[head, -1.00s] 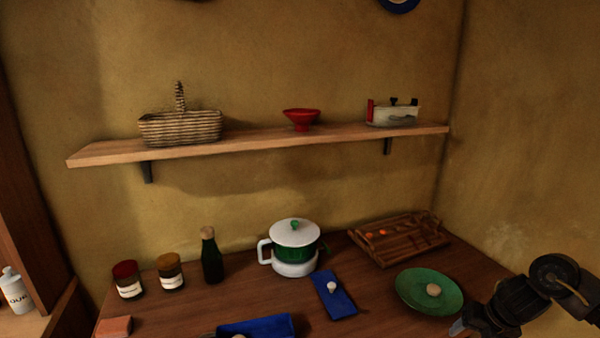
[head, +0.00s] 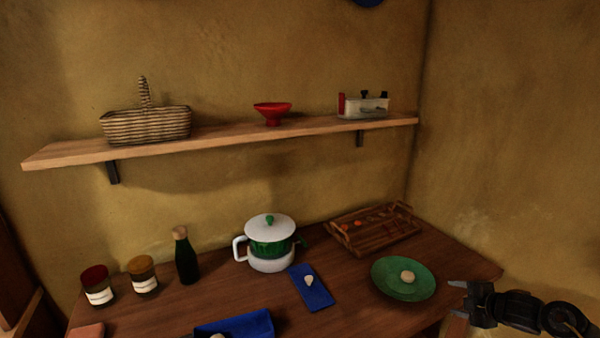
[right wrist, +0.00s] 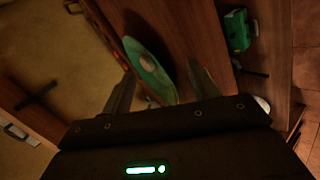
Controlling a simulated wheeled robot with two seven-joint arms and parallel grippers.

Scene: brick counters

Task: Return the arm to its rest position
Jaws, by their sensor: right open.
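My right gripper (head: 458,297) is open and empty. It is to the right of the green plate (head: 416,287) in the head view, with its fingers pointing left. The plate holds a small round pale item (head: 407,277). In the right wrist view, the two open fingers (right wrist: 160,69) show with nothing between them, and the green plate (right wrist: 139,58) lies beyond. My left gripper is not in view.
The wooden table (head: 350,320) holds a white and green pot (head: 270,248), a wooden tray (head: 372,240), a blue board (head: 315,294), a blue tray (head: 245,325), a dark bottle (head: 187,261) and two jars. A shelf (head: 225,140) hangs on the wall above.

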